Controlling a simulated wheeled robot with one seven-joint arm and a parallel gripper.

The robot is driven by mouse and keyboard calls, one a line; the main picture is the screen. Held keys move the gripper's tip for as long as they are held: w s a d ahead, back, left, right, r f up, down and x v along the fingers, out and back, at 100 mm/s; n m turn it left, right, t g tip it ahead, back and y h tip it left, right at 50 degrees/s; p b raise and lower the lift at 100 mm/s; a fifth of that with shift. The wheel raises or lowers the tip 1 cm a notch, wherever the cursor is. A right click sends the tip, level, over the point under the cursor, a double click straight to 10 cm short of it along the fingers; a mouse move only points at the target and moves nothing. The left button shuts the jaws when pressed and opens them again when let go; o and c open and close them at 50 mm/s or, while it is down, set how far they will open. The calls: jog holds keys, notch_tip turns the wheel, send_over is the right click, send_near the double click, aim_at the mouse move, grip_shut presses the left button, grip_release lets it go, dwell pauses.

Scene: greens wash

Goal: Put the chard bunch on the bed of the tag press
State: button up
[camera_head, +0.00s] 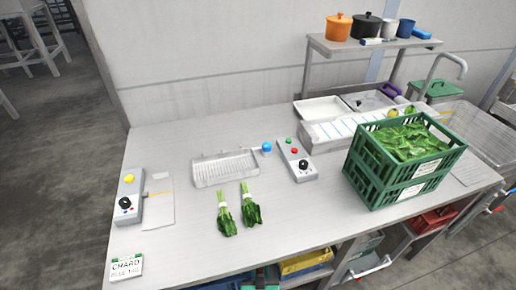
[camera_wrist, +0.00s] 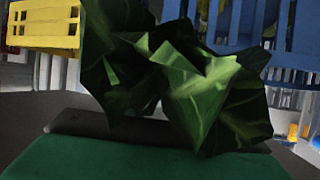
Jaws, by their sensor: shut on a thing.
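My gripper (camera_wrist: 160,150) is shut on a chard bunch (camera_wrist: 190,85), whose dark green leaves fill the middle of the wrist view. The stems and the grip itself are hidden. In the head view only a green and dark part, probably my gripper, shows at the bottom edge, in front of the table. Two other bunches with white bands (camera_head: 225,215) (camera_head: 250,207) lie on the table. At left, a grey box (camera_head: 129,198) with a yellow button and black knob adjoins a flat pale plate (camera_head: 160,212). This may be the tag press and its bed; I cannot tell for sure.
A ribbed tray (camera_head: 225,169) with a blue-knobbed lever and a control box (camera_head: 297,160) stand mid-table. A card (camera_head: 126,267) reads "CHARD BLUE TAG". A yellow crate (camera_head: 303,263) sits below. Table room is free at front left.

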jog(key=d, duration=0.6)
jog(key=shift+a+r+m+h, duration=0.15)
jog(key=shift+a+m+h, duration=0.05)
jog(key=shift+m+h, duration=0.2)
dwell(0.3)
